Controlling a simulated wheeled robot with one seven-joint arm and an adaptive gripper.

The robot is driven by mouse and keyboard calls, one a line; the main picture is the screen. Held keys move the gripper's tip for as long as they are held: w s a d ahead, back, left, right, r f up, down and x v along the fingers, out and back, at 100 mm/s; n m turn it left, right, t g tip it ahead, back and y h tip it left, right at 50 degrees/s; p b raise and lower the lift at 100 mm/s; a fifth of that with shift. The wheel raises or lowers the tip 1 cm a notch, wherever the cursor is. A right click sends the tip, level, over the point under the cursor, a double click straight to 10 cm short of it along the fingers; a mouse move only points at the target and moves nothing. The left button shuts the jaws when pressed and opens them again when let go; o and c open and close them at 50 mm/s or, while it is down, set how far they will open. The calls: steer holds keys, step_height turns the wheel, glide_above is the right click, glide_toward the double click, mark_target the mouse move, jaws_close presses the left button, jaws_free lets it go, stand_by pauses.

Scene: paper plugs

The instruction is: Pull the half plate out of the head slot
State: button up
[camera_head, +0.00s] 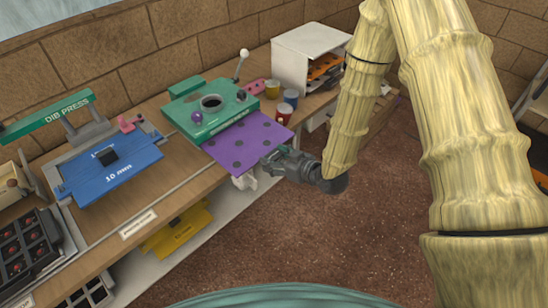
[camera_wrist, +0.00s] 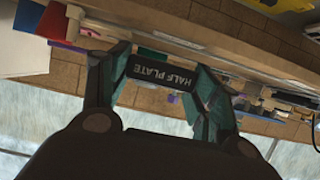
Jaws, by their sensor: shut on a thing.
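My gripper (camera_head: 268,158) is at the front edge of the bench, over the near right edge of a purple spotted sheet (camera_head: 228,152). In the wrist view my gripper (camera_wrist: 165,75) has its fingers closed on either side of a dark tab lettered HALF PLATE, the half plate (camera_wrist: 160,70). The rest of the half plate is hard to make out. The green head (camera_head: 208,105), with a round dark opening on top, stands behind the purple sheet. Its slot is not clearly visible. I cannot tell how far the plate sits in it.
Open floor (camera_head: 290,235) lies in front of the bench.

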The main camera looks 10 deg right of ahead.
steer(key=shift+s+d, duration=0.5)
steer(key=shift+s, duration=0.2)
steer(key=shift+s+d, duration=0.5)
steer(key=shift+s, duration=0.15)
stand_by(0.6)
steer(key=shift+s+d, duration=0.85)
steer(key=shift+s, duration=0.3)
steer(key=shift+a, duration=0.15)
